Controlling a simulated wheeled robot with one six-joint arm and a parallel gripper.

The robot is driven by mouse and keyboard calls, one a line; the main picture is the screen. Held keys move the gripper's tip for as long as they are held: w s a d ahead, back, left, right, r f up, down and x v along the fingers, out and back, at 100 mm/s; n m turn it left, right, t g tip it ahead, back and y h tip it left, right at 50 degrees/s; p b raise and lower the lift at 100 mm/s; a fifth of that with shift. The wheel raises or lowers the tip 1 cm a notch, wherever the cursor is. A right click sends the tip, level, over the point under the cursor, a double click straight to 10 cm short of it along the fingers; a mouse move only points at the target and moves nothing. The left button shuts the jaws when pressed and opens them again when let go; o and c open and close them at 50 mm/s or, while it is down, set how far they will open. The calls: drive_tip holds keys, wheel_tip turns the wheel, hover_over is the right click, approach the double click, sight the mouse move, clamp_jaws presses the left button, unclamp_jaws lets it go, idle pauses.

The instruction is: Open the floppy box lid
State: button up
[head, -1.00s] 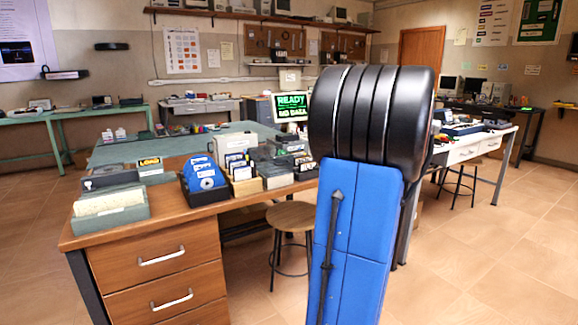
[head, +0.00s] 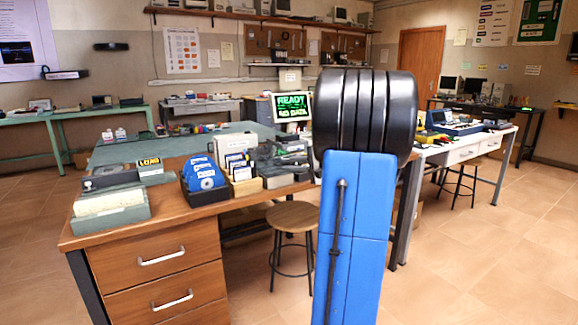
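Several disk boxes stand on the wooden desk (head: 190,222); I cannot tell which one the task means. A dark open box (head: 208,197) holds blue floppy disks (head: 203,175). To its right is a beige box (head: 246,187) with upright disks. A grey box (head: 278,180) stands right of that, and its lid is not clear. A grey-green box (head: 110,218) with pale contents is at the near left corner. My blue arm link and black joint fill the centre right. My gripper does not show clearly; it may be hidden behind them.
A wooden stool (head: 293,216) stands beside the desk's drawers. A green monitor (head: 291,106) is behind the boxes. A white table (head: 460,147) with equipment is at the right. Tiled floor (head: 480,260) is free in the right foreground.

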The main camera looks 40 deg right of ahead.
drive_tip(key=shift+w, duration=0.15)
drive_tip(key=shift+c, duration=0.5)
clamp_jaws()
idle(0.9)
